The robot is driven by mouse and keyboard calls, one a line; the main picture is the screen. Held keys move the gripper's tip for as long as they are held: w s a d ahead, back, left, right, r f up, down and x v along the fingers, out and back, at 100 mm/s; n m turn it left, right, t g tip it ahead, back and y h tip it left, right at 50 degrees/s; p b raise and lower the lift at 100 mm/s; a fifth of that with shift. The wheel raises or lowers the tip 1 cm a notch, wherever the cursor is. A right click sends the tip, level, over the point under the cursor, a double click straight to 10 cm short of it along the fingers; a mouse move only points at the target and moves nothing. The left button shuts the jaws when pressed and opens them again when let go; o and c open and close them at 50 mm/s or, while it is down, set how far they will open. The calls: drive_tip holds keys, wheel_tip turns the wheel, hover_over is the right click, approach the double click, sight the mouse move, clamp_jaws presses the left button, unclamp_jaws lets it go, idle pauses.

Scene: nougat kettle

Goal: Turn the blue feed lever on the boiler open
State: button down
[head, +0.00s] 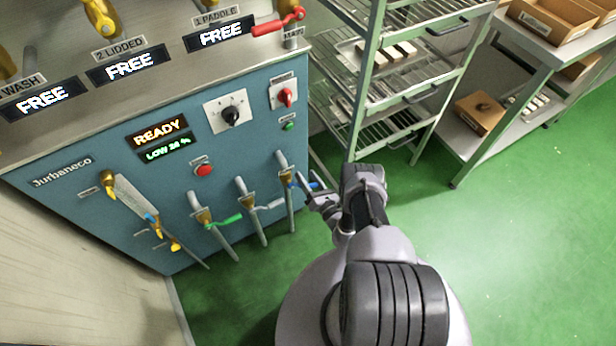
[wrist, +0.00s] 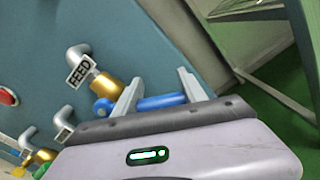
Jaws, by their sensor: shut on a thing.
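The blue feed lever (head: 301,185) sits on a brass valve on the rightmost pipe of the boiler (head: 100,215). Its handle points right, across the upright pipe. In the wrist view the blue lever (wrist: 162,102) lies between the two fingers of my gripper (wrist: 158,90), beside a brass valve body (wrist: 103,88) and a FEED label (wrist: 80,71). My gripper (head: 314,190) is shut on the lever in the head view. The gripper's fingers and body hide part of the handle.
Left of the feed valve are a pipe with a grey lever (head: 268,206), a green lever (head: 225,221) and a yellow-handled valve (head: 172,242). A wire rack (head: 352,110) stands close behind on the right. The green floor (head: 480,230) is clear at right.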

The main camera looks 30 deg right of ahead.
idle(0.3)
drive_tip(key=c, duration=0.6)
unclamp_jaws()
drive_tip(key=shift+c, duration=0.2)
wheel_tip(320, 180, up, 4)
drive_tip(key=n, duration=0.6)
drive_tip(key=s+d+p, duration=0.2)
drive_tip(key=s, duration=1.5)
drive_tip(key=w+a+r+n+g+y+p, duration=0.1)
drive_tip(key=w+a+r+n+g+y, duration=0.2)
drive_tip(key=r, duration=0.7)
drive_tip(key=w+a+r+n+g+y+p, duration=0.1)
drive_tip(key=w+a+r+n+g+y, duration=0.2)
drive_tip(key=r+n+y, duration=0.3)
drive_tip(key=w+a+r+n+g+y+p, duration=0.1)
drive_tip(key=w+a+r+n+g+y, duration=0.2)
drive_tip(key=r+n, duration=0.5)
wheel_tip(320, 180, up, 8)
drive_tip(key=shift+a+f+g+y+p, duration=0.15)
drive_tip(key=shift+a+g+y+p, duration=0.15)
drive_tip(key=shift+g+y, duration=0.5)
